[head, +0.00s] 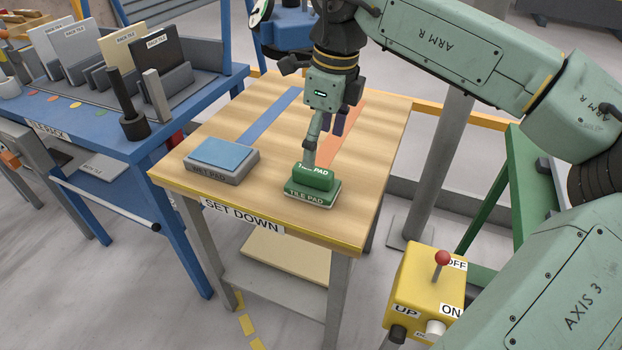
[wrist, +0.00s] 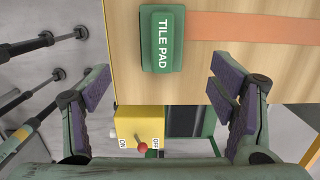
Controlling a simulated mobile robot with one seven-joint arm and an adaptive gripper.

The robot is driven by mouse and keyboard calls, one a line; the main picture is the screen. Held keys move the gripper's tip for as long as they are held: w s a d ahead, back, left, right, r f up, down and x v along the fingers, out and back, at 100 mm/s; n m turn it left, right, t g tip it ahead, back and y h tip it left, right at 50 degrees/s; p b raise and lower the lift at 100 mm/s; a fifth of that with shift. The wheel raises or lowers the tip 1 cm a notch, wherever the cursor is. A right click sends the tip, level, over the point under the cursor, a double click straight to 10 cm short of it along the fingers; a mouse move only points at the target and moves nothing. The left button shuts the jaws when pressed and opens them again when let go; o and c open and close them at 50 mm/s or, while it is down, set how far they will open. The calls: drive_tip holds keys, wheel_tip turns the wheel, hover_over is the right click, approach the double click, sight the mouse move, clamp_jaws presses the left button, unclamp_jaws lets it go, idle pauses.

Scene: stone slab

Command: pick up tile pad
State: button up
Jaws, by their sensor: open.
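The tile pad (head: 313,182) is a green block with a raised grip and white lettering. It lies flat on the wooden set-down table (head: 215,139) near its front right. In the wrist view the tile pad (wrist: 162,40) is at the top, ahead of the fingertips and between their lines. My gripper (head: 328,143) is above and just behind the pad in the head view, one finger overlapping the pad's top edge in the picture. In the wrist view my gripper (wrist: 160,88) is wide open, with nothing between its purple finger pads. I cannot tell whether it touches the pad.
A grey wet pad with a blue top (head: 221,155) lies left of the tile pad. A yellow control box (head: 425,285) with a red-knobbed lever stands at the front right. A blue tile rack (head: 90,110) stands left. Bare wood lies between the two pads.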

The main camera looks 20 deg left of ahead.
sight(314, 169)
drive_tip(key=f, duration=0.4)
drive_tip(key=shift+a, duration=0.3)
drive_tip(key=shift+w+a+f+p, duration=0.1)
drive_tip(key=shift+a+f+p, duration=0.15)
drive_tip(key=shift+f, duration=0.65)
drive_tip(key=shift+w+a+f+p, duration=0.1)
drive_tip(key=shift+f+p, duration=0.1)
drive_tip(key=shift+f, duration=0.7)
drive_tip(key=shift+a+f+p, duration=0.2)
drive_tip(key=shift+f+p, duration=0.05)
drive_tip(key=shift+f, duration=0.65)
drive_tip(key=shift+c, duration=0.5)
drive_tip(key=c, duration=1.2)
